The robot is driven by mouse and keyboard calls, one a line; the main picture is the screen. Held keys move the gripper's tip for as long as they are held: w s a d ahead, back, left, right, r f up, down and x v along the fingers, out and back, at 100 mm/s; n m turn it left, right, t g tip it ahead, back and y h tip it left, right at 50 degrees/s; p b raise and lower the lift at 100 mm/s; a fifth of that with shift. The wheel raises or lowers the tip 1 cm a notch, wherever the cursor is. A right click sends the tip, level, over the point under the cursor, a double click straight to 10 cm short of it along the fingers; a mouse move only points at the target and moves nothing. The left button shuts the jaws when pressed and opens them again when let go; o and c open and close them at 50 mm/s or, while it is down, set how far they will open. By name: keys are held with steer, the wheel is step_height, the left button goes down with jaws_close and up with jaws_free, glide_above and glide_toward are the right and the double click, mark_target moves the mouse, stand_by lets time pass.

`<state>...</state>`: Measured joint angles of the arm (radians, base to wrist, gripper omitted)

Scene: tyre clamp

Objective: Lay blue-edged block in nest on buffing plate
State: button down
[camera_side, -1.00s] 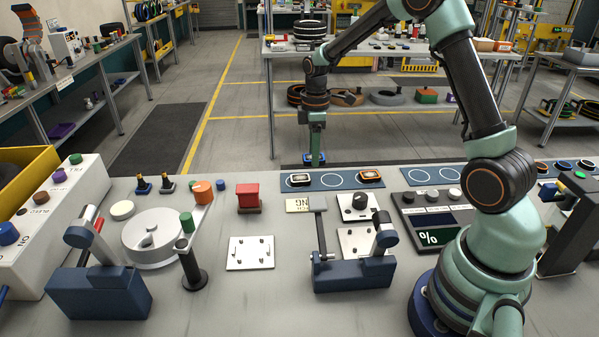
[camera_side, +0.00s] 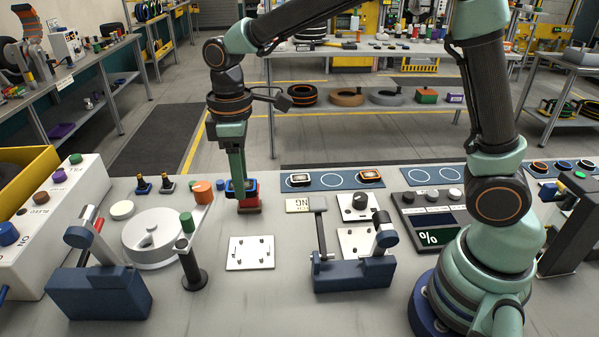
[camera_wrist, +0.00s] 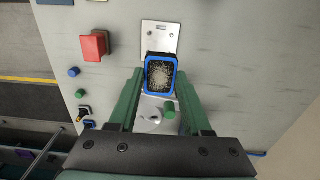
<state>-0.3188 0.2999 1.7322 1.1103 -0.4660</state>
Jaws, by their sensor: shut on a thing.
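A white plate with small pins (camera_side: 250,262) lies on the bench, nearer the side camera than the block. A pinned plate (camera_wrist: 155,30) also shows just beyond the block in the wrist view. I cannot read which plate is the buffing plate.
A red block (camera_side: 247,203) on a dark base stands close to my gripper. A white round fixture (camera_side: 150,245) and dark post (camera_side: 192,268) stand left of the pinned plate. A lever clamp (camera_side: 352,275) stands to its right. Blue mats (camera_side: 330,181) line the back.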

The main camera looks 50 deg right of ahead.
mark_target(251, 251)
step_height(251, 251, down, 16)
steer(key=shift+f, duration=0.2)
stand_by(0.4)
steer(key=shift+c, duration=1.7)
jaws_free()
steer(key=shift+f, duration=0.1)
step_height(251, 251, up, 12)
steer(key=shift+d+r, duration=0.1)
steer(key=shift+r, duration=0.05)
steer(key=s+d+r+m+t, duration=0.5)
steer(key=s+d+r+m, duration=0.4)
steer(key=s+d+r, duration=0.2)
steer(key=shift+s+d+r+t, duration=0.2)
steer(key=shift+d+r+t, duration=0.1)
steer(key=shift+d, duration=0.7)
